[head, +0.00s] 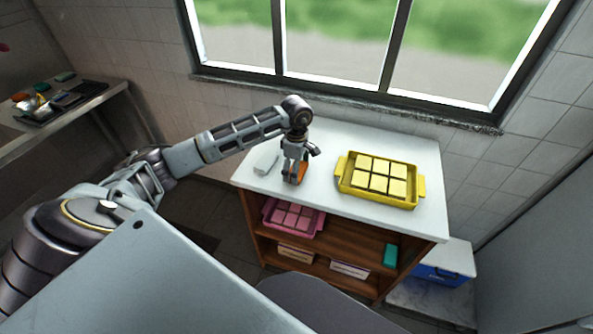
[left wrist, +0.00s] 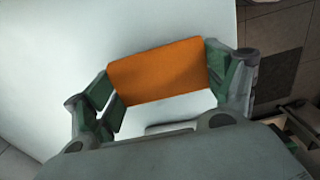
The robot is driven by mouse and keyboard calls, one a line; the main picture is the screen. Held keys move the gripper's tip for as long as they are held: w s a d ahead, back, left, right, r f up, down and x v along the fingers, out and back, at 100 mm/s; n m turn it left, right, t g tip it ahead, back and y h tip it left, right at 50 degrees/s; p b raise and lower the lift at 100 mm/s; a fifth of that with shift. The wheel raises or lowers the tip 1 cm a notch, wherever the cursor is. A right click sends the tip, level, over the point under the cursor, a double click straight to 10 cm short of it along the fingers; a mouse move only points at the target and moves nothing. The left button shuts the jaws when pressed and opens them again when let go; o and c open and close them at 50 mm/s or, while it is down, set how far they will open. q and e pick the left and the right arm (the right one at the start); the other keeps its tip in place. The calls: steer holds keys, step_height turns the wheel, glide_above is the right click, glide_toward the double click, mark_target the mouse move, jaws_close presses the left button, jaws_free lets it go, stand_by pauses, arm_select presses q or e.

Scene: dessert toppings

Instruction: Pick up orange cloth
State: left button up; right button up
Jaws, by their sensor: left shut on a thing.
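The orange cloth (left wrist: 160,70) shows in the left wrist view as a flat orange rectangle between the two fingers of my left gripper (left wrist: 165,82). The fingers touch its left and right ends, and the gripper is shut on it. In the head view, my left gripper (head: 295,176) points down at the left part of the white counter top, and a small part of the orange cloth (head: 302,172) shows beside the fingers. I cannot tell whether the cloth still touches the counter. My right gripper is not in view.
A yellow tray (head: 421,187) with several pale yellow blocks stands right of my gripper on the white counter (head: 330,205). A small white item (head: 265,161) lies to its left. Shelves below hold a pink tray (head: 267,214) and a teal item (head: 390,256). A window (head: 340,45) is behind.

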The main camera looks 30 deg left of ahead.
arm_select(q)
steer(key=shift+r, duration=0.45)
step_height(320, 180, up, 3)
steer(key=shift+r, duration=0.1)
step_height(320, 180, up, 4)
steer(key=shift+r+b, duration=0.1)
steer(key=shift+b, duration=0.25)
steer(key=shift+r, duration=0.55)
steer(key=o, duration=0.3)
steer(key=shift+c, duration=1.1)
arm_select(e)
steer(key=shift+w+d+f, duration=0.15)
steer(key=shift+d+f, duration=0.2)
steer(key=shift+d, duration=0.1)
